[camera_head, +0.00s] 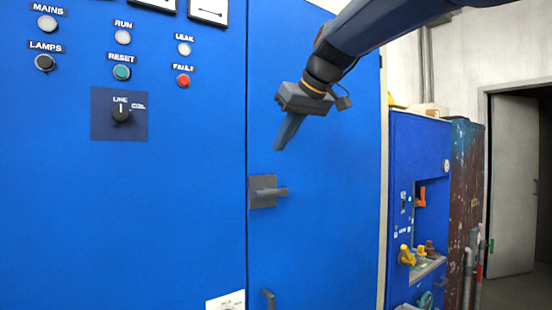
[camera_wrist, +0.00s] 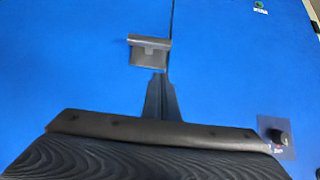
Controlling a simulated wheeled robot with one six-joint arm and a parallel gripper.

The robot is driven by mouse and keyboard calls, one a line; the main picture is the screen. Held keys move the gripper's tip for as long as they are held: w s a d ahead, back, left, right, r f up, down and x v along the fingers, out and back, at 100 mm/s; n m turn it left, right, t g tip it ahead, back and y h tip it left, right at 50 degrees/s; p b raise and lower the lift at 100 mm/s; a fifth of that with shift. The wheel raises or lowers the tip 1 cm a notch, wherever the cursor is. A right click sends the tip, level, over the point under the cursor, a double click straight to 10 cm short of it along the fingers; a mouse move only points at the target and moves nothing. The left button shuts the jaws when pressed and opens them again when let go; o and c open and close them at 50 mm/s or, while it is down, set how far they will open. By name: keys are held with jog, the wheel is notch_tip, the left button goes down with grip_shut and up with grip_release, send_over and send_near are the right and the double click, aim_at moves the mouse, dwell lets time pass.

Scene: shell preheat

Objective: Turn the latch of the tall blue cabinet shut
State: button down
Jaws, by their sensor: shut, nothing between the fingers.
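The tall blue cabinet (camera_head: 330,220) fills the left and middle of the head view, with a vertical seam beside its narrow right door. The latch (camera_head: 264,192) is a dark grey plate by that seam, its lever lying level and pointing right. It also shows in the wrist view (camera_wrist: 149,50), above the finger tips. My gripper (camera_head: 280,148) is shut and empty, pointing down in front of the door, above and a little right of the latch. It looks apart from the latch. In the wrist view its shut fingers (camera_wrist: 161,95) point towards the seam.
A rotary switch (camera_head: 121,114) and several lamps and buttons sit on the cabinet's left panel. A dark handle (camera_head: 268,299) is low on the right door. A lower blue unit (camera_head: 418,180) with orange and yellow handles stands right. An open doorway (camera_head: 515,190) is at far right.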

jog(key=p, duration=0.3)
send_over(268, 193)
jog(key=s, duration=0.2)
notch_tip(268, 193, down, 7)
jog(key=shift+s+f+p, duration=0.15)
jog(key=shift+f+p, duration=0.45)
jog(key=shift+f, duration=1.1)
